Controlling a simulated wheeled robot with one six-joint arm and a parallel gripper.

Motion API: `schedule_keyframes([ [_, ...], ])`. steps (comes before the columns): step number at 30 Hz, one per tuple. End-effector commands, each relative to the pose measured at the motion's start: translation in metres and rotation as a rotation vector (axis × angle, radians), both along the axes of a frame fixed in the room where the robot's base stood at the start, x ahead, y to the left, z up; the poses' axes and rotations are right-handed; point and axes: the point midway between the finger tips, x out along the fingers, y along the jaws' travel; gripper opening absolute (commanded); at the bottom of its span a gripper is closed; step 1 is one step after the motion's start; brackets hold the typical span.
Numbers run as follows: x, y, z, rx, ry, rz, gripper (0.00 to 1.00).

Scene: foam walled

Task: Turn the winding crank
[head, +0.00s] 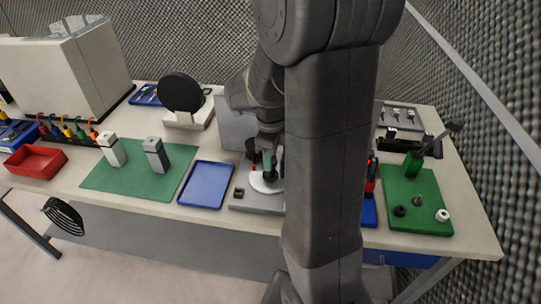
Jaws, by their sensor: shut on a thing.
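A round white disc (265,185) sits on a grey base plate (245,204) near the table's front middle and looks like part of the winding crank. A small green upright piece (267,161) stands over the disc and looks like the crank's handle. My gripper (266,170) points down over the disc and is shut on this handle. A small red part shows beside the fingers. My arm hides the right side of the base and much of what lies behind it.
A blue tray (207,184) lies just left of the base. A green mat (139,168) farther left holds two upright blocks. A green board (414,203) with small parts lies on the right. A black disc (181,92) stands at the back.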

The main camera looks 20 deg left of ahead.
Motion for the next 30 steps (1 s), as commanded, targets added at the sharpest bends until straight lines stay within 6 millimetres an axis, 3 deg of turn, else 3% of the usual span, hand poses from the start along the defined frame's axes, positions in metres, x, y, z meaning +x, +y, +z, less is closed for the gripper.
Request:
schedule_keyframes([
  [15, 0.0003, 0.0004, 0.0004, 0.001, -0.001, -0.211, 0.13],
  [30, 0.0003, 0.0005, 0.0004, 0.002, -0.001, -0.274, 0.13],
])
